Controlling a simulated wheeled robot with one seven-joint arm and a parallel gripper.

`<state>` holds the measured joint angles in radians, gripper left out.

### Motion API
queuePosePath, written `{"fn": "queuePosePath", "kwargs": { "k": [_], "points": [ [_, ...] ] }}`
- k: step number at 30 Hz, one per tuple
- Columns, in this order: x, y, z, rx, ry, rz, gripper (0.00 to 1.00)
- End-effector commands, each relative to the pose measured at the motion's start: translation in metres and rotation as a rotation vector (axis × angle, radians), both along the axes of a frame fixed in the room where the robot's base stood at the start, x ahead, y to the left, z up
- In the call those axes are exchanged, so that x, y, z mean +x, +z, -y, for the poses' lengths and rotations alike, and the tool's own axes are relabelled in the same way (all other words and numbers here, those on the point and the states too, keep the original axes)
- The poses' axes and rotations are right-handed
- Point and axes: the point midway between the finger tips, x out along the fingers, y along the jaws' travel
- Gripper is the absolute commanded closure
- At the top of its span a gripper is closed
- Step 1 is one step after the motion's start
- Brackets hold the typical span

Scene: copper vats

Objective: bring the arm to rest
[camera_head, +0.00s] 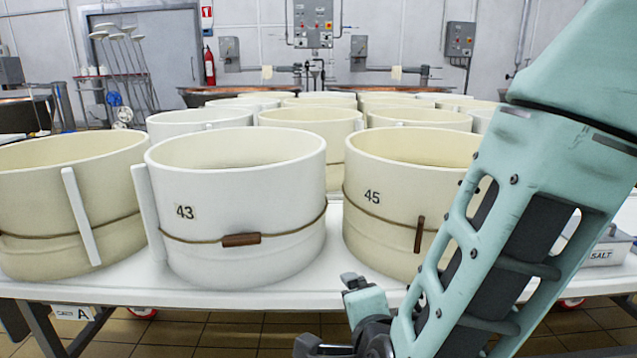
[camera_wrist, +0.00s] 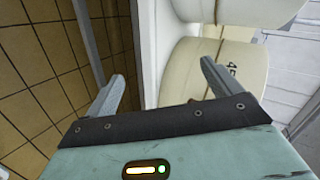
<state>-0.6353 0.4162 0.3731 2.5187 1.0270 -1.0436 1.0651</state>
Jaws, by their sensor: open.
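My arm comes down across the right side of the head view, in front of the table (camera_head: 330,292). My gripper (camera_wrist: 163,76) is open in the wrist view, its two fingers well apart with nothing between them. The tiled floor shows left of the fingers, and the white table edge (camera_wrist: 143,40) and pale round moulds are beyond and to the right. In the head view the low end of the arm is near the table's front edge, partly cut off by the frame.
Mould 43 (camera_head: 235,215) and mould 45 (camera_head: 385,215) stand in the front row, beside another cream mould (camera_head: 70,205). Several more stand behind. A box marked SALT (camera_head: 603,254) is at the right. Tiled floor (camera_head: 225,335) lies open before the table.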

Motion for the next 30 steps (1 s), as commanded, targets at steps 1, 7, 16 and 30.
{"fn": "queuePosePath", "kwargs": {
  "k": [1,7,16,30],
  "points": [
    [-0.004,0.002,-0.009,-0.031,0.101,-0.047,0.1],
    [-0.045,0.003,-0.037,-0.242,0.575,-0.212,0.1],
    [-0.122,0.01,-0.005,-0.67,1.263,-0.363,0.1],
    [-0.175,0.058,0.079,-1.049,1.757,-0.54,0.1]
  ]
}}
